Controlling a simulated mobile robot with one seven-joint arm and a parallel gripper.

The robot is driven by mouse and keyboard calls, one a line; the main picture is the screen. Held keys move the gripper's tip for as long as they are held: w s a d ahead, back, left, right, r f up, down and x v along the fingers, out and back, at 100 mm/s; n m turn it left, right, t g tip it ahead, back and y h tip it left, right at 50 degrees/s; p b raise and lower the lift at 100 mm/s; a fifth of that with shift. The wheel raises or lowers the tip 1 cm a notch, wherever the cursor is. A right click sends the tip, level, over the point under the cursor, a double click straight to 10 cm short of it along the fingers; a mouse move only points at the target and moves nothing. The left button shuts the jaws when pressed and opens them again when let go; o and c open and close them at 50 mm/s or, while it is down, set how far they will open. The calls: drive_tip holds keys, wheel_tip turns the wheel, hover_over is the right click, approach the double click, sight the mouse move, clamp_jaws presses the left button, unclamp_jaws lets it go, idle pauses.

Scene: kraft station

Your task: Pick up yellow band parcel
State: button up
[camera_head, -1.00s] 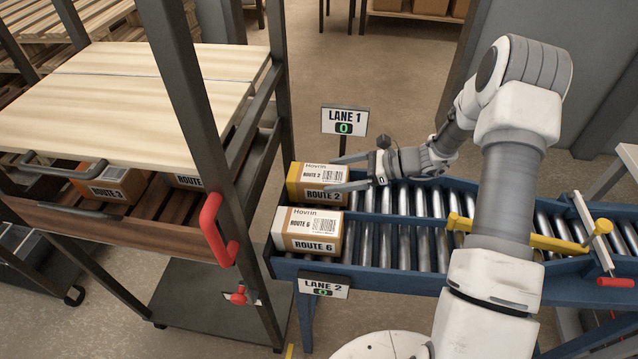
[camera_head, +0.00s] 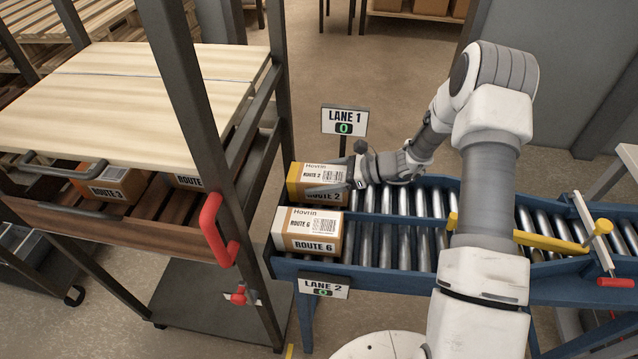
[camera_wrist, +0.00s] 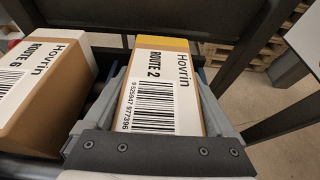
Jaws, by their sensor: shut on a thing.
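The yellow band parcel (camera_head: 298,182) is a cardboard box with a yellow end and a white label reading ROUTE 2. It sits at the left end of the upper lane of the roller conveyor, by the LANE 1 sign. My gripper (camera_head: 325,178) reaches over it from the right. In the wrist view the gripper (camera_wrist: 165,90) has a finger along each long side of the parcel (camera_wrist: 162,43), shut on it, with the yellow end pointing away. The parcel's underside is hidden.
A ROUTE 6 parcel (camera_head: 307,232) stands beside it in the lower lane, close to one finger. A dark rack post (camera_head: 195,110) and a red handle (camera_head: 212,228) stand to the left. A LANE 1 sign (camera_head: 345,121) stands behind. Rollers (camera_head: 400,240) to the right are empty.

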drive_tip(key=c, duration=0.4)
drive_tip(key=shift+r, duration=0.1)
